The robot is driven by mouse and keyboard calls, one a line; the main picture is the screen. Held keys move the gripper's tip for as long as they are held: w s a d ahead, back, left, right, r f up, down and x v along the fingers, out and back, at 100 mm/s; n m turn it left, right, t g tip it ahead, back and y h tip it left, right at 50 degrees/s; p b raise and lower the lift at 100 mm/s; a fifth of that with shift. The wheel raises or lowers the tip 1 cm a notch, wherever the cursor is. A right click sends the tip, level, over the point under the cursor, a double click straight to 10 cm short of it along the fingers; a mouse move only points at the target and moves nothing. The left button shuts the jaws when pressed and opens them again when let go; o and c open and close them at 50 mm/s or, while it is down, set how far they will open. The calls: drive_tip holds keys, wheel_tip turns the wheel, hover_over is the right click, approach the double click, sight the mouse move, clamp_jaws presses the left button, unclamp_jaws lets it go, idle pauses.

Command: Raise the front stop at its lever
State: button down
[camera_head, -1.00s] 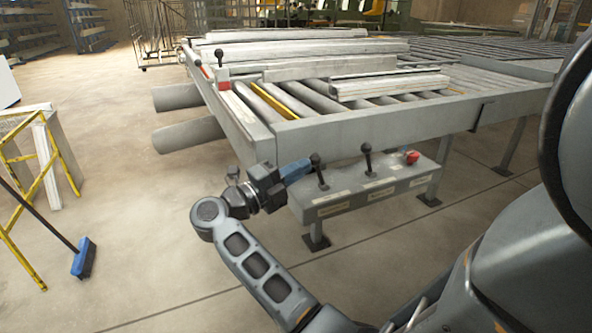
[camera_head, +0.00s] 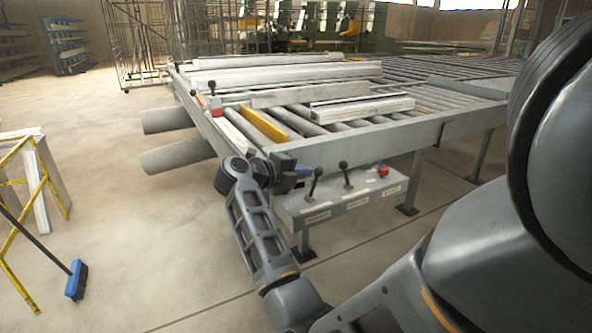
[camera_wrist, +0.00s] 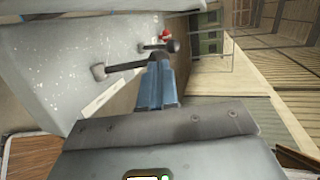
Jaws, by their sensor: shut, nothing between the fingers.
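The console (camera_head: 345,203) under the table's front end carries two black levers and a red button. The left lever (camera_head: 314,186) leans slightly right; the second lever (camera_head: 346,176) leans slightly left. My gripper (camera_head: 304,171) is shut and empty, its blue fingertips right beside the left lever's knob. In the wrist view the shut blue fingers (camera_wrist: 157,82) point at a dark lever (camera_wrist: 130,65), close to its knob; contact cannot be told. A yellow stop plate (camera_head: 263,125) stands up between the rollers near the table's front end, its broad face showing.
Profiles (camera_head: 362,109) lie on the roller table. A red block with a black-knobbed lever (camera_head: 217,107) sits on its left rail. The red button (camera_head: 383,171) is at the console's right. A blue broom (camera_head: 76,281) and yellow trestle (camera_head: 30,175) stand left; floor between is clear.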

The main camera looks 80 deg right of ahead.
drive_tip(key=shift+s+d+r+p, duration=0.1)
drive_tip(key=shift+s+d+p, duration=0.4)
drive_tip(key=shift+s, duration=0.1)
drive_tip(key=shift+s+d, duration=0.1)
drive_tip(key=shift+s, duration=0.05)
